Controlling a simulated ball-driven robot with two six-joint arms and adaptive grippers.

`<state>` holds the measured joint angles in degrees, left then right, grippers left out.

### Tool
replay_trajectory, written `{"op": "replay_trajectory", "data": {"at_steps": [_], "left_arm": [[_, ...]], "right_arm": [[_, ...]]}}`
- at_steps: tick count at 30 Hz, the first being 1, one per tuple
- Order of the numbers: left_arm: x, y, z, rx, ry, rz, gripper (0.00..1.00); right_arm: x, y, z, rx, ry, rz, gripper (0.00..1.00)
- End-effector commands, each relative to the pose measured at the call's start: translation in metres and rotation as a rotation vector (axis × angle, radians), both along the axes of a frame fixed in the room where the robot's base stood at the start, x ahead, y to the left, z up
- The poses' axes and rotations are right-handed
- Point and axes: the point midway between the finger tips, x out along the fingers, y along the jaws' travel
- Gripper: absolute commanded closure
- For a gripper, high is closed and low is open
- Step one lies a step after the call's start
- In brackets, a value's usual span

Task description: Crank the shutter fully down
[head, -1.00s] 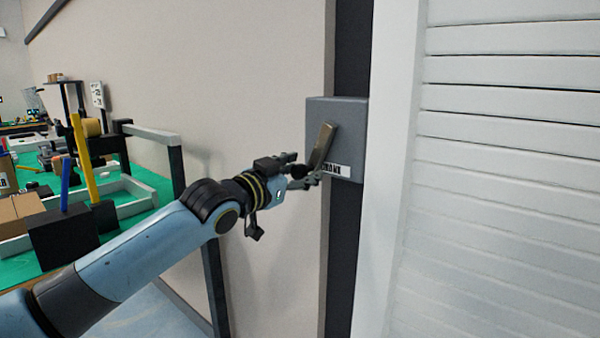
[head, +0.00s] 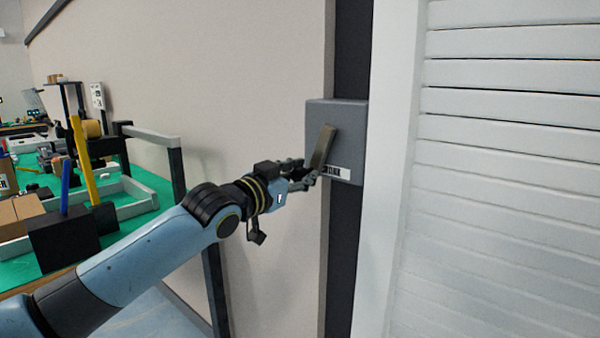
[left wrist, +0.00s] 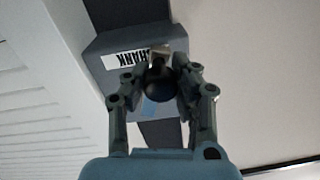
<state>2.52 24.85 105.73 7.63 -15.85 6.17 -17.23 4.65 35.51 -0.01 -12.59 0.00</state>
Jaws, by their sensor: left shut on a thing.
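The grey crank box (head: 349,126) is fixed on a dark post beside the shutter, and it also shows in the left wrist view (left wrist: 107,68). Its bronze crank arm (head: 323,146) slants down and to the left. A label lies low on the box, partly covered in the head view. My left gripper (head: 304,174) is shut on the dark round crank knob (left wrist: 160,84), with a finger on either side of it in the left wrist view. The white slatted shutter (head: 510,155) fills the right side; its lower edge is out of view. My right gripper is not in view.
A pale wall (head: 240,90) stands behind my left arm. At the left is a green-topped bench (head: 150,185) with a grey-framed tray, a dark block holding blue and yellow rods, and cardboard boxes. A dark-legged frame stands between bench and wall.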

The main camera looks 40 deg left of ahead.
Motion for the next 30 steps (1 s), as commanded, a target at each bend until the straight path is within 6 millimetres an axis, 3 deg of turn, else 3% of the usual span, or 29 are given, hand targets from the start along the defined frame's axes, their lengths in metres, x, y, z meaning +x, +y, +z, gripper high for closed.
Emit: {"op": "replay_trajectory", "data": {"at_steps": [18,30], "left_arm": [[-0.003,-0.038,-0.002,-0.456,0.041,0.000,1.00],[-0.005,-0.057,0.000,-0.696,0.058,0.000,1.00]], "right_arm": [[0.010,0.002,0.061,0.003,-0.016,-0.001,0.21],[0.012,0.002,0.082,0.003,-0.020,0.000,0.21]]}}
